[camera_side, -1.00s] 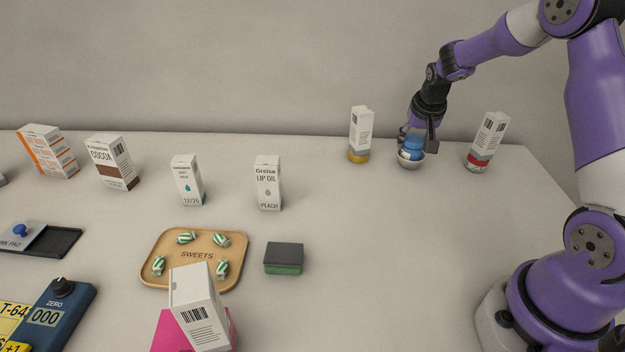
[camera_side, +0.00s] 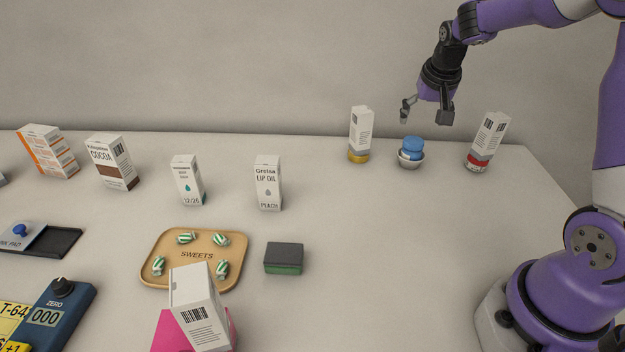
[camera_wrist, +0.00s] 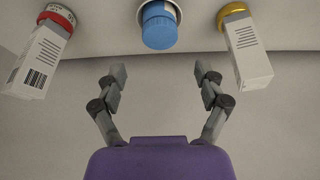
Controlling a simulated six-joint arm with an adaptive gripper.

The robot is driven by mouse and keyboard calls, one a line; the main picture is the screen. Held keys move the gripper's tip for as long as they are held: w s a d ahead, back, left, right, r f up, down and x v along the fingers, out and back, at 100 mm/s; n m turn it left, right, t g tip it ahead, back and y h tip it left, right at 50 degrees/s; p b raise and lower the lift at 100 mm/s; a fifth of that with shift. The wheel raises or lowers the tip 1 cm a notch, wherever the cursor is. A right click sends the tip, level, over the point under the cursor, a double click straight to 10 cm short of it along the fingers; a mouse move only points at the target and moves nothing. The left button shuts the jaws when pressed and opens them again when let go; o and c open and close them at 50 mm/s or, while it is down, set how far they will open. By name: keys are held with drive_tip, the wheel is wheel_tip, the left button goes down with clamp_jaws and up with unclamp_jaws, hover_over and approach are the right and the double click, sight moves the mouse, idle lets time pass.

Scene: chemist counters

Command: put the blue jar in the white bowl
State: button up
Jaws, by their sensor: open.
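The blue jar (camera_side: 412,144) sits in the small white bowl (camera_side: 411,161) at the back right of the counter. In the wrist view the blue lid of the jar (camera_wrist: 159,27) fills most of the bowl (camera_wrist: 174,9), whose rim shows around it. My gripper (camera_side: 426,117) is open and empty. It is above the jar and apart from it. Its two spread fingers also show in the wrist view (camera_wrist: 160,75).
A sweets tray (camera_side: 160,247) and a green-black block (camera_side: 284,258) lie further forward. The counter before the bowl is clear.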

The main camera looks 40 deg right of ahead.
drive_tip(key=s+a+r+n+t+y, duration=0.1)
drive_tip(key=s+a+r+n, duration=0.2)
drive_tip(key=s+a, duration=0.4)
drive_tip(key=s+a+r+n+t+y, duration=0.1)
drive_tip(key=s+a+n, duration=0.5)
drive_tip(key=a, duration=0.6)
drive_tip(key=shift+s+a+r+y, duration=0.4)
drive_tip(key=shift+r+y, duration=0.2)
drive_tip(key=shift+r, duration=0.3)
drive_tip(key=shift+w, duration=0.1)
